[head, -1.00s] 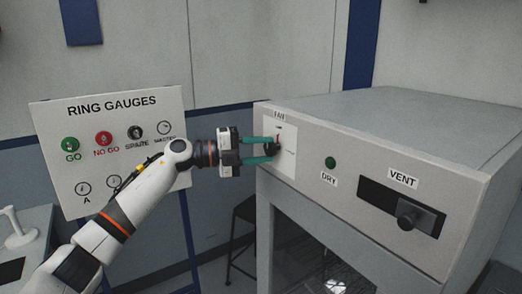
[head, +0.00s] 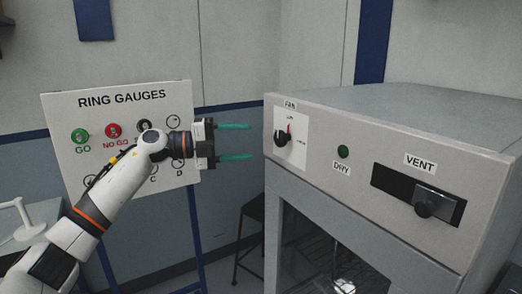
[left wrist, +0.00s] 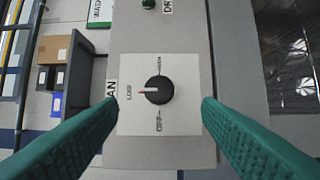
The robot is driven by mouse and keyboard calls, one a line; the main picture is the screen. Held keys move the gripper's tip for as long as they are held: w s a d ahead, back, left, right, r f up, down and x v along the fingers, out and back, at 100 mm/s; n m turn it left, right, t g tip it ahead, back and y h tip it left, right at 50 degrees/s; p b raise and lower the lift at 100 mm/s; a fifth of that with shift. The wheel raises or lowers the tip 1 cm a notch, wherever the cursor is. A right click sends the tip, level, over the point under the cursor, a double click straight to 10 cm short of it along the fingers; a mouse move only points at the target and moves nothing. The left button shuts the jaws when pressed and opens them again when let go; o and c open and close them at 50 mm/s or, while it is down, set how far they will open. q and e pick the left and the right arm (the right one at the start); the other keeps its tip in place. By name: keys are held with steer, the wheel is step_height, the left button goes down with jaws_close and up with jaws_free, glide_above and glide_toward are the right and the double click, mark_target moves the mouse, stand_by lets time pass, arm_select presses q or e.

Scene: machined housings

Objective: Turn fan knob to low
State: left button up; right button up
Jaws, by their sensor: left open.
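The fan knob (head: 282,138) is a black round knob on a white plate (head: 299,155) at the left end of the grey cabinet's front. In the left wrist view the knob (left wrist: 159,90) shows its red and white pointer mark aimed at the word LOW; that view is turned on its side. HIGH and OFF are printed on other sides of the knob. My left gripper (head: 252,141) is open and empty, with its green fingers apart and pointing at the plate. It stands a short way off the knob, not touching it. My right gripper is not in view.
A green DRY button (head: 343,151) and a VENT slider (head: 430,203) sit right of the fan plate. A RING GAUGES board (head: 70,140) stands behind my left arm. A dark stool (head: 250,225) is below, left of the cabinet.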

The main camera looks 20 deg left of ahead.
arm_select(q)
steer(key=shift+b+v, duration=0.55)
steer(key=shift+v, duration=1.65)
